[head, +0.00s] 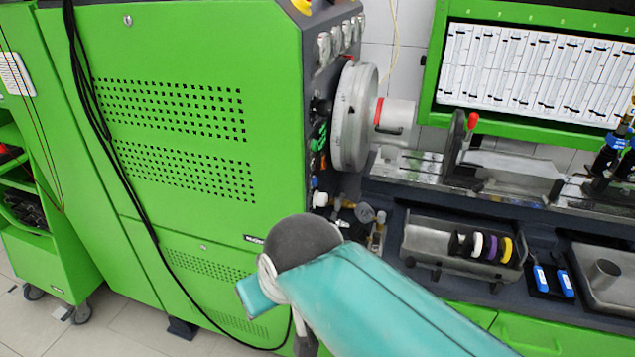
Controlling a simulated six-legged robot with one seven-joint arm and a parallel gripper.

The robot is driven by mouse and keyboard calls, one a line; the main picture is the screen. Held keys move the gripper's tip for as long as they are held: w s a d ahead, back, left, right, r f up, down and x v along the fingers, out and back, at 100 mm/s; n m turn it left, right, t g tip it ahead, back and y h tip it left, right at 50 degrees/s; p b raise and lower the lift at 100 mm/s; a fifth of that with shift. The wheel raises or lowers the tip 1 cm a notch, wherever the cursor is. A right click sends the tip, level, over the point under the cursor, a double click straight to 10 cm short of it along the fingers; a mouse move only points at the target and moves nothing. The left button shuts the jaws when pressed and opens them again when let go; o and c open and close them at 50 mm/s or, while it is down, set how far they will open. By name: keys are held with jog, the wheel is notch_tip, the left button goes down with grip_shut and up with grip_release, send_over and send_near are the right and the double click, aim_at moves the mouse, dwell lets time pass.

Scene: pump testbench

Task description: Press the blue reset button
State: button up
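I cannot make out a blue reset button in the head view. The green pump testbench cabinet (225,60) fills the left and middle, with a dark side face carrying several small fittings. My teal arm reaches up from the bottom right to a dark grey round joint in front of the cabinet's lower right part. My gripper is not visible. The arm hides part of the cabinet's lower corner and the bench front.
A metal flywheel (354,117) stands right of the cabinet. The bench holds a metal tray (425,240), blue-handled tools (541,278) and a red-knobbed lever (472,122). A black cable (110,160) hangs across the cabinet. A green wheeled cart (60,265) stands at left.

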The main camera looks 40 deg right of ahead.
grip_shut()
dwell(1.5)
